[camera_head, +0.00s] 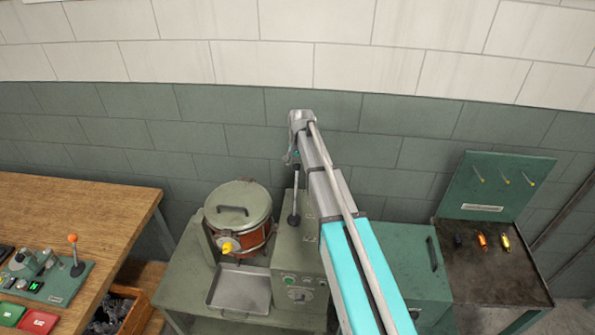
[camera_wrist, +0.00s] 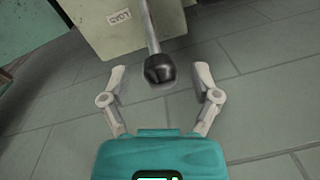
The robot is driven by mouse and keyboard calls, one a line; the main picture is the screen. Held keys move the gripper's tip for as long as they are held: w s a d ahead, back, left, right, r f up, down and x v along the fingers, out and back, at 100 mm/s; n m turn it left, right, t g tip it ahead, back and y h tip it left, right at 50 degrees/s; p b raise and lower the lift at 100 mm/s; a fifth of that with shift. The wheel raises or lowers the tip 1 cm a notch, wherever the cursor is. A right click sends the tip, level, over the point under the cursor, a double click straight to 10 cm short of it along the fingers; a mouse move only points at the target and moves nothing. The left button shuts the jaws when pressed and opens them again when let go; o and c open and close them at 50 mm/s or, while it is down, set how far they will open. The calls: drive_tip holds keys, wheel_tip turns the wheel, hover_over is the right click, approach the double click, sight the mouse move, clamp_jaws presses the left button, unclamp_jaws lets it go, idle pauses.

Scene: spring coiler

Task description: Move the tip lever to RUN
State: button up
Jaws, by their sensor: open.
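A metal lever rod (camera_head: 296,190) stands upright on the grey-green machine (camera_head: 294,255), rising from a dark base (camera_head: 294,219). Its upper end is at my gripper (camera_head: 292,157), where the arm partly hides it. In the wrist view the lever's black knob (camera_wrist: 160,73) lies between the two spread fingers of my gripper (camera_wrist: 161,80), with a gap on each side. The fingers are open and do not appear to touch the knob. No RUN marking is readable.
A lidded drum (camera_head: 238,212) with a yellow knob stands left of the lever, above a metal tray (camera_head: 240,290). A wooden bench (camera_head: 80,205) at left carries a small orange-knobbed lever (camera_head: 75,255). A green cabinet (camera_head: 408,265) and a dark-topped stand (camera_head: 490,275) are at right.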

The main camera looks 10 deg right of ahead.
drive_tip(key=shift+f, duration=0.45)
clamp_jaws()
idle(0.3)
